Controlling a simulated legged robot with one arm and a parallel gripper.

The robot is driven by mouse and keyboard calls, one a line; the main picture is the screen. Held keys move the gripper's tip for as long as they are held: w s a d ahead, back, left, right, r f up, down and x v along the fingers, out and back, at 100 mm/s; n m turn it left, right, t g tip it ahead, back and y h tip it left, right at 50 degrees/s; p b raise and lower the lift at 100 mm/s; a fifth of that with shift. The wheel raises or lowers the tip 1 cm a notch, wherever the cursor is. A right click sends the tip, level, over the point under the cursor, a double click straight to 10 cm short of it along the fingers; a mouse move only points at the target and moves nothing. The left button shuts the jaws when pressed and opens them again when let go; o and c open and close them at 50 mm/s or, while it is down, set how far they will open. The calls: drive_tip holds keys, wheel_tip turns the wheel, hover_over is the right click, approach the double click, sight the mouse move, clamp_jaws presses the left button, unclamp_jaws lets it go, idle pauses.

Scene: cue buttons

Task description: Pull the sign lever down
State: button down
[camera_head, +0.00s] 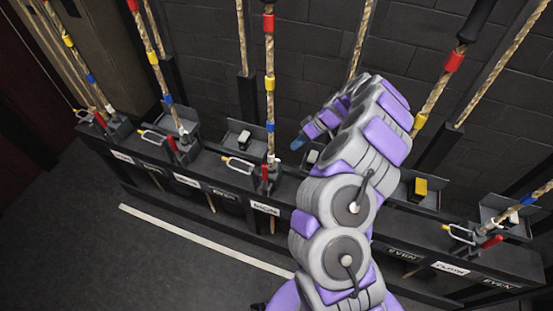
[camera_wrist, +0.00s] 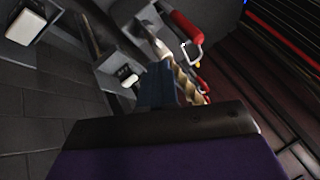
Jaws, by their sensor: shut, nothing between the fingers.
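Several small red-handled levers stand on the dark rail, among them one left of centre (camera_head: 172,143), one at the middle (camera_head: 264,173) and one at the right (camera_head: 490,242). I cannot tell which is the sign lever. My gripper (camera_head: 297,144) is shut and empty, just right of the middle rope and above the rail. In the wrist view its dark blue fingers (camera_wrist: 157,86) show shut beside a twisted rope (camera_wrist: 186,82). A red-handled lever (camera_wrist: 188,28) with a pale metal loop is beyond them. Whether the fingers touch the rope is unclear.
Upright ropes with coloured bands, such as the middle rope (camera_head: 269,95), rise close to my arm. The floor (camera_head: 150,255) in front is clear, with a white line.

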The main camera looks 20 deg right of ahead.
drive_tip(key=b, duration=0.1)
approach(265, 178)
drive_tip(key=w+f, duration=0.1)
drive_tip(key=w, duration=0.1)
drive_tip(key=w+f, duration=0.2)
drive_tip(key=shift+w+a+f, duration=0.1)
drive_tip(key=shift+w+a, duration=0.05)
drive_tip(key=shift+a, duration=0.1)
drive_tip(key=shift+s+a, duration=0.45)
drive_tip(key=shift+a, duration=0.3)
drive_tip(key=shift+f+b, duration=0.1)
drive_tip(key=shift+b, duration=0.2)
